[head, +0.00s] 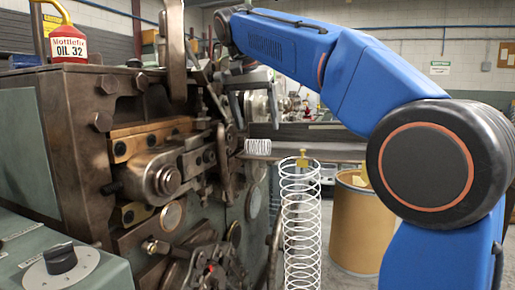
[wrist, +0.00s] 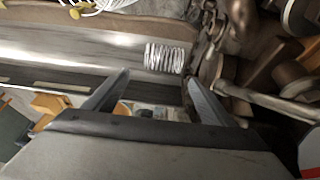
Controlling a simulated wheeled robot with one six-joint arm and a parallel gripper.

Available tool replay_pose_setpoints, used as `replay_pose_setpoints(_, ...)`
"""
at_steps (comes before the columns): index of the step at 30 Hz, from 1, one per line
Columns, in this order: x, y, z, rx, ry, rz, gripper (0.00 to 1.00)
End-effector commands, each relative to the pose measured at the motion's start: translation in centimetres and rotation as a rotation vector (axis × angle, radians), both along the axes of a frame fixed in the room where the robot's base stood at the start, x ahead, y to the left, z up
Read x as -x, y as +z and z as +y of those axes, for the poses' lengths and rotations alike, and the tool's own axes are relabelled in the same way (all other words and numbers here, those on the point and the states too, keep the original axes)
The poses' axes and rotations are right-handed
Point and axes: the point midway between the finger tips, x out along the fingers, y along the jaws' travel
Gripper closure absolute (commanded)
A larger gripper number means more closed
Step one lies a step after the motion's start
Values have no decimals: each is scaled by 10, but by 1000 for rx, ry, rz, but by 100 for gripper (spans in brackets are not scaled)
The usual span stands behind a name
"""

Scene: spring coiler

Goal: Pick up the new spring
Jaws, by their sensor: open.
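The new spring (head: 257,146) is a short, pale metal coil. It lies on its side on a metal ledge (head: 330,151) beside the coiler in the head view. In the wrist view the spring (wrist: 165,58) lies on the shiny metal surface, just beyond the fingertips and between their lines. My gripper (wrist: 156,77) is open and empty, its two dark fingers spread apart. No contact with the spring shows. In the head view the gripper hangs above the ledge, partly hard to make out against the machinery behind.
The coiler (head: 160,150) with rods and bolts stands close on the left; its parts also crowd the wrist view's right side. A tall white wire coil (head: 300,230) with a yellow tag stands in front of the ledge. A tan drum (head: 358,225) stands right. An oil bottle (head: 68,45) tops the machine.

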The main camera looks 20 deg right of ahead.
Motion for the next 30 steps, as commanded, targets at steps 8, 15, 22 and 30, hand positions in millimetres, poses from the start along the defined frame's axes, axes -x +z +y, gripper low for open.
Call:
replay_pose_setpoints(8,-6,-22,-4,-1,-1,5,23)
replay_pose_setpoints(15,-12,-49,-10,-1,-1,5,23)
replay_pose_setpoints(22,-18,-70,-15,-2,-1,5,23)
replay_pose_setpoints(30,-19,-72,-15,-2,1,3,26)
